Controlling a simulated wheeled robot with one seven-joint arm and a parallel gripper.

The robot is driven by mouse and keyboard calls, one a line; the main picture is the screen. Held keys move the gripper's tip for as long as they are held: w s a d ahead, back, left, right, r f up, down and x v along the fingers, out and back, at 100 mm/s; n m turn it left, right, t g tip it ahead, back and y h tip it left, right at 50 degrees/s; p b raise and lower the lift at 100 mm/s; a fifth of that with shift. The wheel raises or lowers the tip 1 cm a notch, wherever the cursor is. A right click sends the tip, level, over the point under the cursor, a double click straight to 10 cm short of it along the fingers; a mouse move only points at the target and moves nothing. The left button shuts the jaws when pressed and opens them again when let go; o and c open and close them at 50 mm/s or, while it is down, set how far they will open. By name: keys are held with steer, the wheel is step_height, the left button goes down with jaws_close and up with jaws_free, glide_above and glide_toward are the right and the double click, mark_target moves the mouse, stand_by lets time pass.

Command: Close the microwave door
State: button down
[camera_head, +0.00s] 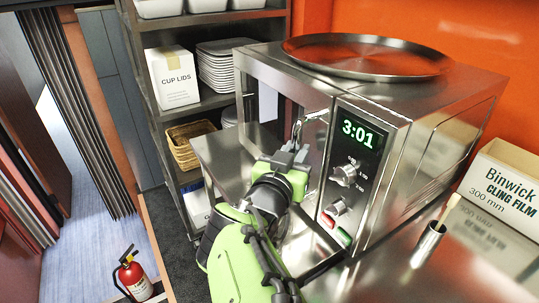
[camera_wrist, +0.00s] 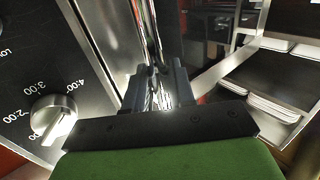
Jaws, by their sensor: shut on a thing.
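The steel microwave (camera_head: 450,130) stands on the counter. Its control panel (camera_head: 352,165) reads 3:01 and has two knobs. The door (camera_head: 285,85), a steel frame around a window, is left of the panel. Its frame also shows in the wrist view (camera_wrist: 225,70). I cannot tell whether a gap stays between door and body. My gripper (camera_head: 292,152) is at the upright bar handle (camera_head: 297,128), just left of the panel. In the wrist view my gripper (camera_wrist: 160,85) has its fingers close together on the handle (camera_wrist: 150,35). The fingers hide part of the handle.
A round steel tray (camera_head: 365,55) lies on top of the microwave. A cling film box (camera_head: 505,195) and a steel cup (camera_head: 428,245) with a brush stand to the right. Shelves with a cup lids box (camera_head: 172,78) are at the left. A fire extinguisher (camera_head: 133,275) stands on the floor.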

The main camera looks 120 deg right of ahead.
steer(key=shift+s+r, duration=0.15)
steer(key=shift+s, duration=0.1)
steer(key=shift+r, duration=0.1)
steer(key=shift+s, duration=0.15)
steer(key=c, duration=1.1)
jaws_free()
steer(key=shift+s, duration=0.15)
steer(key=shift+f, duration=0.25)
